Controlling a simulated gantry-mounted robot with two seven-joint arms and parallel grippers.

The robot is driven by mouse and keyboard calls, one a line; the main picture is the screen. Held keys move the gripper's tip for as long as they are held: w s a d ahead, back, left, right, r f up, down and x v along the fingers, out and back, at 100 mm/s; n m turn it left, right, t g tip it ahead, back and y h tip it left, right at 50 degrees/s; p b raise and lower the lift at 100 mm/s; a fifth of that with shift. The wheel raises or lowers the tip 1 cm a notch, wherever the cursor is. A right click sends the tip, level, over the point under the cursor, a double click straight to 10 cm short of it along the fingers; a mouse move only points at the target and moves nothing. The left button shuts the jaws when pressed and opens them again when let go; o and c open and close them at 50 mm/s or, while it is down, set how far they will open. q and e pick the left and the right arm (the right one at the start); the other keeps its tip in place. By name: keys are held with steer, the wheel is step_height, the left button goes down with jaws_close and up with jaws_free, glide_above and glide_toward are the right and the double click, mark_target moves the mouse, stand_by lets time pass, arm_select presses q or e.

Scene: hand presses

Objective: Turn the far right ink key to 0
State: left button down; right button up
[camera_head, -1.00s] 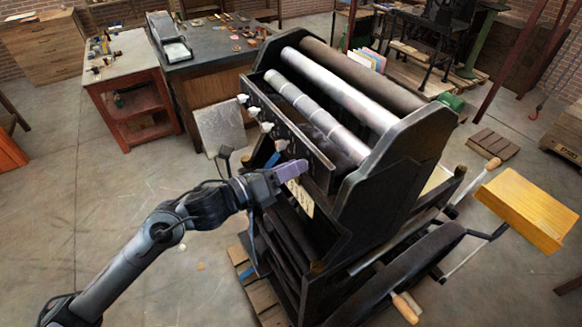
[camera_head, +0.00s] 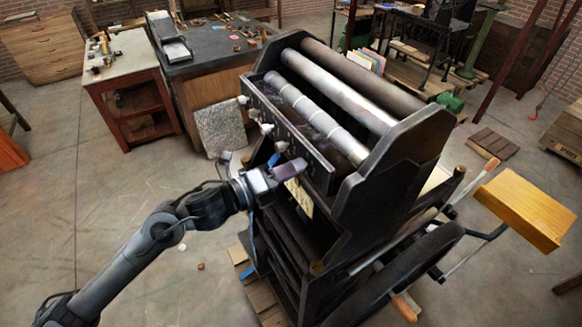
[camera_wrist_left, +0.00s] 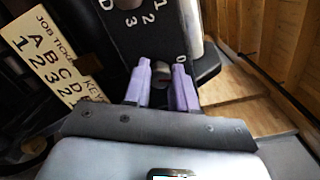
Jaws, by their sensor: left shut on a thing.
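The ink keys are white knobs along the front of the press's ink trough; one of them (camera_head: 267,128) shows left of my gripper in the head view. My left gripper (camera_head: 290,170) is at the right end of this row. In the left wrist view its purple fingers (camera_wrist_left: 162,88) are shut on a grey ink key (camera_wrist_left: 162,70) at the dark dial plate. White numerals 1, 2, 3 and 0 show on the plate (camera_wrist_left: 150,35), with the 0 just above the right finger. The key's pointer is too hidden to read. My right gripper is not in view.
A cream job ticket (camera_wrist_left: 50,55) with letters and numbers hangs left of the fingers in the wrist view. The press rollers (camera_head: 335,90) lie behind the trough. A yellow tray (camera_head: 525,208) stands out at the right. Open floor lies left of the press.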

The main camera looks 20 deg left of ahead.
arm_select(q)
steer(key=shift+n+p, duration=0.7)
steer(key=shift+n, duration=1.1)
steer(key=c, duration=0.9)
jaws_free()
steer(key=b+v, duration=0.3)
steer(key=v, duration=0.7)
steer(key=shift+s+a, duration=0.3)
